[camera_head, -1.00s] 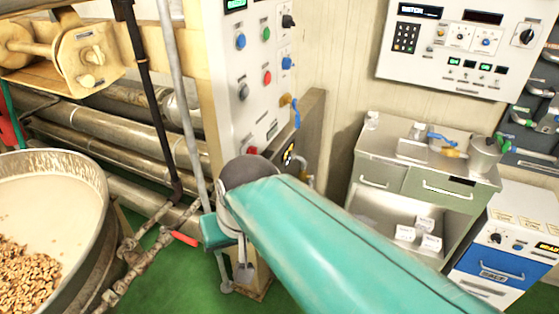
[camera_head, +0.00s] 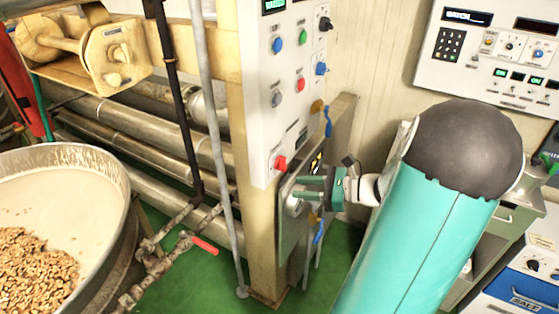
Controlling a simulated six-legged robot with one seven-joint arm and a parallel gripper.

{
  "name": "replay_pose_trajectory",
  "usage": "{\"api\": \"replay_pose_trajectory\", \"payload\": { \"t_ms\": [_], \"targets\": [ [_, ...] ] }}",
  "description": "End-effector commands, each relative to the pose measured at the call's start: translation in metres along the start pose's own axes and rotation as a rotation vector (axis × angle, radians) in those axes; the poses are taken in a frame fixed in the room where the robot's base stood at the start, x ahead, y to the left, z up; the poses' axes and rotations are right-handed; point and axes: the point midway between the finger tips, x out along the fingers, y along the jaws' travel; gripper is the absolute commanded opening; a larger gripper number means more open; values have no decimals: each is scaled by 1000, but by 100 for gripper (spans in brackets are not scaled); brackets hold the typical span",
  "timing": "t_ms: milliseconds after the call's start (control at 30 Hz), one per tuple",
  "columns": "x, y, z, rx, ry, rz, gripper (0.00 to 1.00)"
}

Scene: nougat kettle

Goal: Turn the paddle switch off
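I cannot tell for sure which control is the paddle switch. A red knob (camera_head: 280,162) sits at the panel's lower edge, and a lever with a blue end (camera_head: 327,122) sticks out at its right side. My gripper (camera_head: 300,190) is just below the panel, pointing left, its two green fingers apart with a gap between them. It is in front of a grey metal plate (camera_head: 290,225) on the post; whether it touches anything is unclear.
A large pan (camera_head: 118,200) of nuts stands at the left. Pipes (camera_head: 130,130) and a red-handled valve (camera_head: 205,245) lie between it and the post. A second control panel (camera_head: 480,75) hangs at upper right. A blue-fronted machine (camera_head: 520,285) stands at lower right.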

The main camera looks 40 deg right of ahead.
Motion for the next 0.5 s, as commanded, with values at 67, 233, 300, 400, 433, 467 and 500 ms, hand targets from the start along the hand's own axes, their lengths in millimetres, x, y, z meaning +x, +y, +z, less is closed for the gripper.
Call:
{"api": "replay_pose_trajectory", "payload": {
  "t_ms": [67, 233, 300, 400, 433, 467, 500],
  "targets": [
    [-29, -19, -11, 81, -79, -109, 34],
    [-63, -41, -21, 162, -179, -232, 34],
    [-64, -45, -21, 171, -192, -247, 34],
    [-57, -48, -19, 171, -195, -246, 34],
    [-53, -49, -19, 171, -195, -245, 34],
    [-49, -50, -18, 171, -194, -245, 34],
    [-42, -52, -17, 171, -194, -244, 34]
  ]
}}
